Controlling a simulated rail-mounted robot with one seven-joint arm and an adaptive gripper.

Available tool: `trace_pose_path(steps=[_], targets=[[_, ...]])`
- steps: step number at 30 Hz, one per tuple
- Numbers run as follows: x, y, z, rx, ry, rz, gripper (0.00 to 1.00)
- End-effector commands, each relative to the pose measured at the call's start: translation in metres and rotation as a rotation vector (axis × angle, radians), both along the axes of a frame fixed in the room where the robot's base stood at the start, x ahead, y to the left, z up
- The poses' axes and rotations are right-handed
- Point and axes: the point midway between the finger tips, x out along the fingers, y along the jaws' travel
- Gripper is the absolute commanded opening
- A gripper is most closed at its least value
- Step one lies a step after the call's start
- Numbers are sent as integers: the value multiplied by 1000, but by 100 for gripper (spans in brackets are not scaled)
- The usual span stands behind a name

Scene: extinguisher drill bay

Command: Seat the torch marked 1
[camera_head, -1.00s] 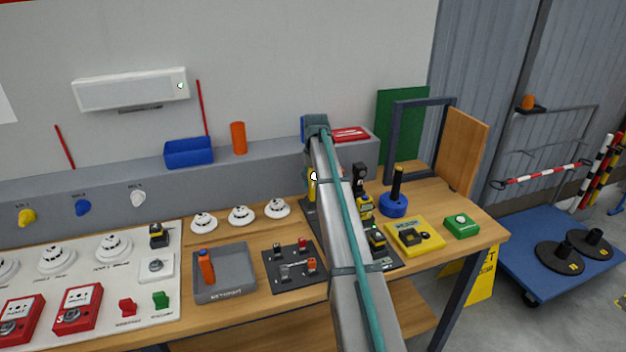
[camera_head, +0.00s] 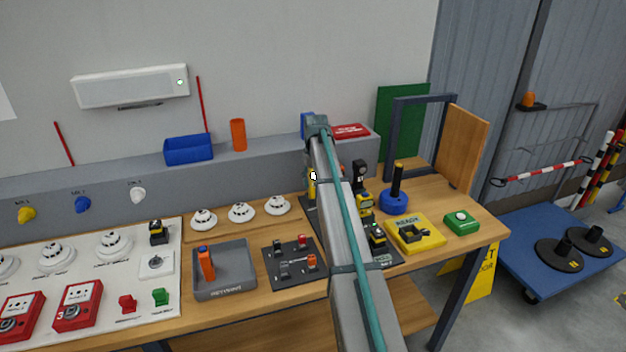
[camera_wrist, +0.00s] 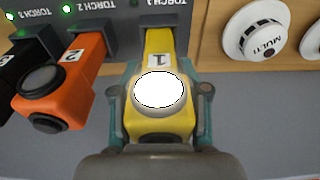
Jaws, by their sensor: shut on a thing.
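The yellow torch marked 1 (camera_wrist: 160,60) is between the fingers of my gripper (camera_wrist: 160,92) in the wrist view, its white lens facing the camera. Its far end meets the dark rack (camera_wrist: 112,38) at the label TORCH 1. I cannot tell how deep it sits there. An orange torch marked 2 (camera_wrist: 62,78) and a black torch marked 3 (camera_wrist: 22,62) stand beside it at their own labels. In the head view a sliver of the yellow torch (camera_head: 311,187) shows left of my arm, which hides my gripper and much of the rack.
White detectors (camera_head: 241,212) line the bench left of the rack. A grey tray (camera_head: 225,292), a yellow block (camera_head: 425,243) and a blue-based post (camera_head: 395,203) stand nearby.

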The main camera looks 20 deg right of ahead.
Motion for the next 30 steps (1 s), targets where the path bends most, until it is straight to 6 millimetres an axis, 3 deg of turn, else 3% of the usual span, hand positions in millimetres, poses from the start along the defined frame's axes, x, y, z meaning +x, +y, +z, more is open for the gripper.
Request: trace_pose_path(steps=[30], targets=[[0, 0, -14, 0, -1, 0, 0]])
